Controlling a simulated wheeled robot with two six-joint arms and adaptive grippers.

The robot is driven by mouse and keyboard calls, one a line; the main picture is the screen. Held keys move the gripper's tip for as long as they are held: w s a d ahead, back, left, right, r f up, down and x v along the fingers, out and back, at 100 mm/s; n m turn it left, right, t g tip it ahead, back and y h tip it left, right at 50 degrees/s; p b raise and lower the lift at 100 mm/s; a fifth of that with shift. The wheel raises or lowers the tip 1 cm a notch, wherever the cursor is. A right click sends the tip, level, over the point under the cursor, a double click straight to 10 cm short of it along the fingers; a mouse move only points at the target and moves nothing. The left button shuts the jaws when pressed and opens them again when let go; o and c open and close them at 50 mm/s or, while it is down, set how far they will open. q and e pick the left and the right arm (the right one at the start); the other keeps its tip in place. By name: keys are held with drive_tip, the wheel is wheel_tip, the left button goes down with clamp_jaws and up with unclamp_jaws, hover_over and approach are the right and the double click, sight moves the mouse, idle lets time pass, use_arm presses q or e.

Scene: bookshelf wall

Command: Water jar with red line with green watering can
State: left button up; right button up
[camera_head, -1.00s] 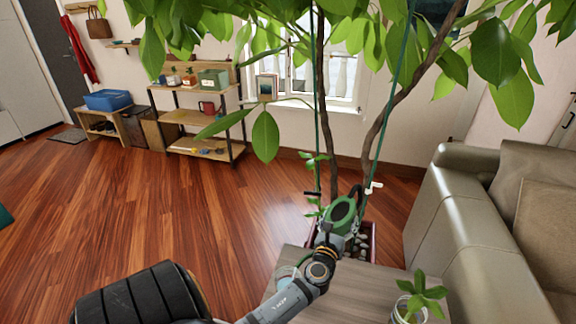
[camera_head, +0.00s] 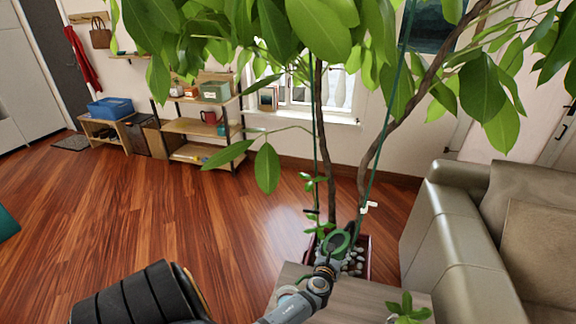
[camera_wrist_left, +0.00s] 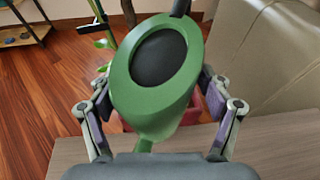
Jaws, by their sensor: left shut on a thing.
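My left gripper (camera_head: 328,262) is shut on the green watering can (camera_head: 341,249), holding it above the far edge of the grey-brown table (camera_head: 350,302). In the left wrist view, the can (camera_wrist_left: 142,92) fills the space between the fingers (camera_wrist_left: 158,92), its dark oval opening facing the camera. A glass jar with a leafy green plant (camera_head: 408,309) stands at the table's near right, partly cut off by the picture's bottom edge. A round, pale glass-like rim (camera_head: 286,294) shows beside my left arm, mostly hidden. I cannot see a red line on either. My right gripper is not in view.
A large potted tree (camera_head: 331,165) with stones in its pot (camera_head: 352,262) stands just beyond the table. A grey-beige sofa (camera_head: 455,255) borders the right. A shelf (camera_head: 190,126) stands by the back wall. Open wooden floor (camera_head: 130,215) lies left.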

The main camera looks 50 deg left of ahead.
sight(347, 230)
use_arm(q)
drive_tip(key=w+r, duration=0.1)
drive_tip(key=w, duration=0.1)
drive_tip(key=w+r+p, duration=0.1)
drive_tip(key=w, duration=0.1)
drive_tip(key=w+r, duration=0.2)
drive_tip(key=w, duration=0.1)
drive_tip(key=shift+a+p, duration=0.3)
drive_tip(key=shift+p, duration=0.05)
drive_tip(key=shift+w+r, duration=0.1)
drive_tip(key=shift+w, duration=0.4)
